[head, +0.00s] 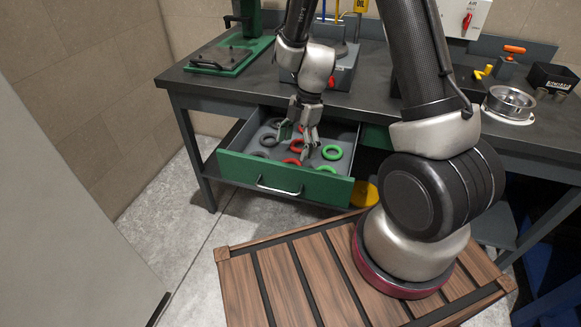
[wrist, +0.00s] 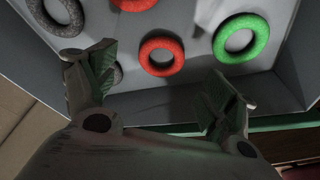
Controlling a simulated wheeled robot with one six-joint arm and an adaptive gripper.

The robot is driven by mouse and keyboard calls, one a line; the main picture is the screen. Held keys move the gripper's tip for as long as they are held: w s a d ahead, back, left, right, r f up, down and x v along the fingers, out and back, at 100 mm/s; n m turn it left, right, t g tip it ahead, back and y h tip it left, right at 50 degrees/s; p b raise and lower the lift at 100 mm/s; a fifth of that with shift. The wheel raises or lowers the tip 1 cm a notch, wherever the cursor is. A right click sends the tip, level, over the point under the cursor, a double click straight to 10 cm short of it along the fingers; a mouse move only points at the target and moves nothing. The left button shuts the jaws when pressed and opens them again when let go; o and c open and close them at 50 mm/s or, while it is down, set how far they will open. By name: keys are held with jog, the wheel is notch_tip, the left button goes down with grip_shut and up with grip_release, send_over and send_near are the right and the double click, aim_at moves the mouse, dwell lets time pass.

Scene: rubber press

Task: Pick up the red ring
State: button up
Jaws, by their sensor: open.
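Two red rings lie in the open drawer. In the wrist view the nearer red ring (wrist: 162,71) lies flat and whole in sight, and the other red ring (wrist: 135,4) is cut off by the top edge. In the head view the nearer red ring (head: 291,162) shows close to the drawer front; the other (head: 296,146) is partly hidden by my fingers. My gripper (head: 297,141) points down over the drawer. In the wrist view my gripper (wrist: 158,76) has its fingers spread wide and empty, on either side of the nearer red ring.
A green ring (wrist: 262,38) lies right of the red one, and a dark grey ring (wrist: 76,17) lies to its left. The green-fronted drawer (head: 250,176) has walls close to the rings. The workbench top (head: 360,98) overhangs behind, bearing a metal bowl (head: 510,103).

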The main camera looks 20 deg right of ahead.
aim_at(292, 160)
jog(key=x, duration=0.5)
jog(key=shift+s+f, duration=0.2)
jog(key=c, duration=1)
